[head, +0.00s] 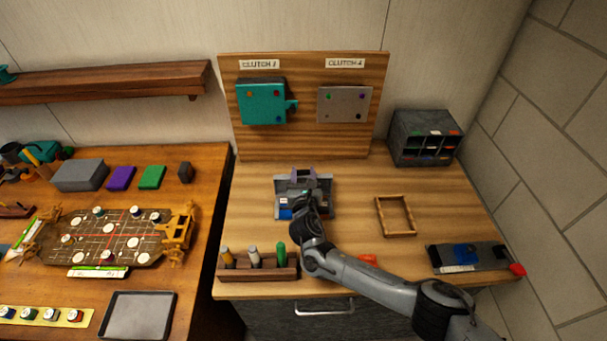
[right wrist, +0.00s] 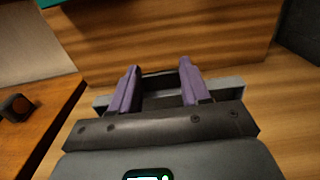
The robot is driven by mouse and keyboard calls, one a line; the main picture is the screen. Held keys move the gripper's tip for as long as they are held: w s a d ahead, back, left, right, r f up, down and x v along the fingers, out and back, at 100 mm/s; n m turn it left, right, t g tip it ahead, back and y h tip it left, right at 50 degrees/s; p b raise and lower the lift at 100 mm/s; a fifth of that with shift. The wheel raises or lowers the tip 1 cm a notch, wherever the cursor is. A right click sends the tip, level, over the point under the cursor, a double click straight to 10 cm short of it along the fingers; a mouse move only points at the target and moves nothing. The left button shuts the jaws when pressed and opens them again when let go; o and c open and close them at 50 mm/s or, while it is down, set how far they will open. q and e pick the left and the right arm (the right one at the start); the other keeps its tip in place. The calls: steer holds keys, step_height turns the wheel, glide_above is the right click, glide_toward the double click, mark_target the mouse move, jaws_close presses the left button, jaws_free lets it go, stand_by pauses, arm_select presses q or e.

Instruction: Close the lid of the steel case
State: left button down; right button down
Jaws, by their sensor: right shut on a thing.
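The steel case (right wrist: 228,88) appears to be the grey metal object under my right gripper, near the middle of the right bench. It also shows in the head view (head: 323,207). In the head view the right gripper (head: 301,176) reaches over the case from the front. My left gripper is out of view.
A wooden frame (head: 380,222) lies right of the case. A wooden holder (head: 258,274) with upright tools stands at the front left. A dark cubby box (head: 398,148) stands at the back right, and a grey tray (head: 491,263) at the front right. The clutch board (head: 310,143) rises behind.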

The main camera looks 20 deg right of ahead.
steer(key=shift+f, duration=0.35)
steer(key=c, duration=0.6)
jaws_free()
steer(key=shift+s+a, duration=0.1)
steer(key=shift+c, duration=0.2)
steer(key=shift+o, duration=0.6)
steer(key=shift+r, duration=0.15)
steer(key=v, duration=1)
steer(key=shift+s+p, duration=0.35)
steer(key=shift+p, duration=0.05)
steer(key=shift+r, duration=0.1)
